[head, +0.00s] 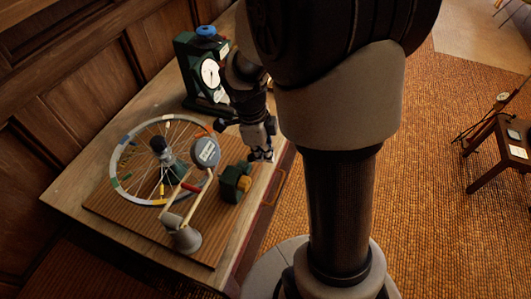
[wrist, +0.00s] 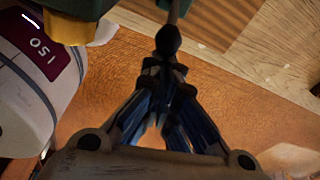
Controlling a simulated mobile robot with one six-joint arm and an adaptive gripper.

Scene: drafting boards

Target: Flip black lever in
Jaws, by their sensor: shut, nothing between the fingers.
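The black lever (wrist: 168,40) shows in the wrist view as a round black knob on a thin stem, at the top middle. The stem runs up to a dark green part at the picture's top edge. My gripper (wrist: 160,70) is shut and empty, with its fingertips just below the knob; I cannot tell whether they touch it. In the head view my gripper (head: 263,157) hangs near the table's right edge, just above and right of a dark green box (head: 230,187) with a yellow part (head: 243,184). The lever cannot be made out there.
A spoked wheel (head: 117,160) and a post with a grey disc (head: 206,152) stand left of the green box on a ribbed brown board (head: 215,240). A dark green dial device (head: 188,68) stands at the back. A white cylinder with an ISO label (wrist: 20,105) is close at left.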

